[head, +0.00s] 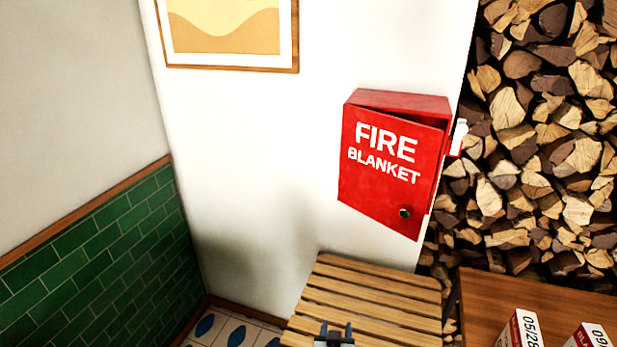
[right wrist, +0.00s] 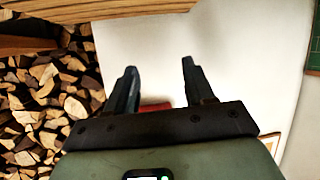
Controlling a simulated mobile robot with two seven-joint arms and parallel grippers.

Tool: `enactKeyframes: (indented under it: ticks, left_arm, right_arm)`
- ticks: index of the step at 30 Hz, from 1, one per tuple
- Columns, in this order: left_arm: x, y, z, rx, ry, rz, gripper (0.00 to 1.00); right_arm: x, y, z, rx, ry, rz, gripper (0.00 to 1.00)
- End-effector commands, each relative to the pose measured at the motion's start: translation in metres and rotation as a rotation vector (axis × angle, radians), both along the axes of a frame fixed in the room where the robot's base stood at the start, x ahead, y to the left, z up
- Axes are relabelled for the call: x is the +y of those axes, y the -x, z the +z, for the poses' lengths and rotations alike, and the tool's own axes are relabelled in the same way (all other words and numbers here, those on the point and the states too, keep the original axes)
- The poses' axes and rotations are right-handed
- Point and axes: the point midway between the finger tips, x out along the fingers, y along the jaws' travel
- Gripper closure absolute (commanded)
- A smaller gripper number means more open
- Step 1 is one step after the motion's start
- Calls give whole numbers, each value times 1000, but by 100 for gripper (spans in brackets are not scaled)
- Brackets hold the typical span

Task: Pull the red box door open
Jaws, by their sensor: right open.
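The red box (head: 398,103) is fixed to the white wall and reads "FIRE BLANKET" on its door (head: 380,190). The door stands slightly ajar, with a dark gap along its top that widens to the right. A small dark round knob (head: 404,213) is near the door's lower right corner. My right gripper (head: 335,328) is at the bottom of the head view, below and apart from the box, with empty jaws. In the right wrist view its two fingers (right wrist: 158,72) are spread, and a bit of red (right wrist: 155,106) shows between them. My left gripper is out of view.
A slatted wooden surface (head: 365,290) lies below the box. Stacked logs (head: 510,130) fill the right side. A wooden top (head: 500,295) at lower right holds white-and-red cartons (head: 518,330). A framed picture (head: 232,68) hangs upper left. The wall left of the box is clear.

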Motion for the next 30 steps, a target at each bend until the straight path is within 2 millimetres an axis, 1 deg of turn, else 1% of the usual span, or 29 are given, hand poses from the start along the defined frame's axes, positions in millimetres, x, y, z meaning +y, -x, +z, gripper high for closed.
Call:
enactKeyframes:
  ticks: [2,5,6,8,9,11,12,14,15,17,18,21,23,24,26,27,28,29,30]
  left_arm:
    - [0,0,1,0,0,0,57]
    - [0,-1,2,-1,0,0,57]
    - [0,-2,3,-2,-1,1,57]
    - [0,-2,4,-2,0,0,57]
    - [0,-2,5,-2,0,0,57]
    - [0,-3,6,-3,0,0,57]
    - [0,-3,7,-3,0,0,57]
    - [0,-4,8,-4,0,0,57]
    - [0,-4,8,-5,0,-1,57]
    - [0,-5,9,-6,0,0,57]
    - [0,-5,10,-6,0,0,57]
    - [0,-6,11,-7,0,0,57]
    - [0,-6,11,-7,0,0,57]
    - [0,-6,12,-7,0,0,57]
    - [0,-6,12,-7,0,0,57]
    - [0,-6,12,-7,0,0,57]
    - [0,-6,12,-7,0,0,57]
    - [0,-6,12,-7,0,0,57]
    - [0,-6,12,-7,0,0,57]
  right_arm:
    - [-7,8,-24,56,-17,14,47]
    - [-17,32,-74,181,-70,44,47]
    - [-22,46,-98,247,-101,56,47]
    - [-28,73,-132,353,-153,70,47]
    - [-32,92,-153,424,-191,75,47]
    - [-36,125,-182,534,-252,78,47]
    - [-38,149,-199,611,-293,77,47]
    - [-40,187,-221,727,-360,69,47]
    - [-40,213,-233,803,-403,62,47]
    - [-39,251,-245,912,-468,47,47]
    - [-38,275,-251,978,-508,38,47]
    - [-34,323,-257,1112,-590,14,47]
    - [-31,343,-257,1170,-625,3,47]
    - [-30,352,-257,1197,-642,-3,50]
    - [-29,362,-257,1226,-659,-8,70]
    - [-28,365,-256,1236,-665,-10,83]
    - [-28,367,-256,1239,-667,-11,92]
    - [-27,368,-256,1242,-669,-11,100]
    - [-27,368,-256,1242,-669,-11,100]
